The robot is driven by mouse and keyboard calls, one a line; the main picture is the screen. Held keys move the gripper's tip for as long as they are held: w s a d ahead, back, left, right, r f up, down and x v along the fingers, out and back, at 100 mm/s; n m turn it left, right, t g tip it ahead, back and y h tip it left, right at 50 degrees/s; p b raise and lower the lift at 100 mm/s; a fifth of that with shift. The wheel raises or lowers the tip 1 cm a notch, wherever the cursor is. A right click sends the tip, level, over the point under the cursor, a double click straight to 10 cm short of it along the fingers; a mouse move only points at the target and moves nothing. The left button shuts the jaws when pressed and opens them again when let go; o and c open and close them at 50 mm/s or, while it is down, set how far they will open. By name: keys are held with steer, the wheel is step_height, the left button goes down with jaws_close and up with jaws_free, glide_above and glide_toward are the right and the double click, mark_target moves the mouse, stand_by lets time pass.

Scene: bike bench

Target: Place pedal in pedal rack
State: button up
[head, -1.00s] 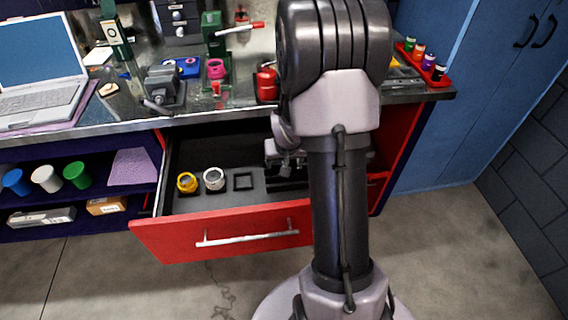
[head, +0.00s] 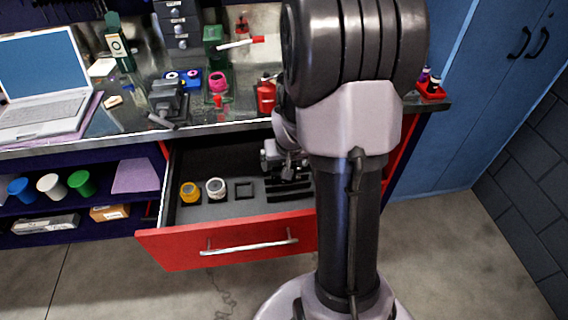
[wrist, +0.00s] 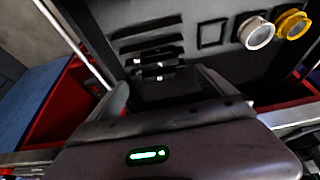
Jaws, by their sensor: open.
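My gripper (wrist: 162,92) is open and empty in the wrist view, its two fingers apart above the open drawer. Two dark pieces with small bright spots, which may be pedals (wrist: 158,54), lie in or by the slots just beyond the fingertips. The slotted part of the grey drawer insert, which looks like the pedal rack (wrist: 133,30), has several long dark slots. It also shows in the head view (head: 290,194). There my gripper (head: 284,166) is over the drawer, partly hidden by my arm. I cannot tell whether the fingers touch anything.
The red drawer (head: 238,242) is pulled out. Its insert also holds a yellow ring (wrist: 293,24), a white ring (wrist: 257,33) and an empty square recess (wrist: 212,33). The bench top above carries a vise (head: 168,99), a red can (head: 265,95) and a laptop (head: 45,90).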

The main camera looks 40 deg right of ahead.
steer(key=s+a+r+t+y+p, duration=0.1)
steer(key=s+a+r, duration=0.1)
steer(key=a+r, duration=1)
steer(key=s+a+r+n+y, duration=0.1)
steer(key=s+a+r, duration=0.3)
steer(key=s+a, duration=0.3)
steer(key=s+a+r+y, duration=0.2)
steer(key=s+a+r, duration=0.3)
steer(key=s+a, duration=0.2)
steer(key=shift+a+r+n+t, duration=0.25)
steer(key=shift+a+n+t, duration=0.15)
steer(key=shift+a, duration=0.45)
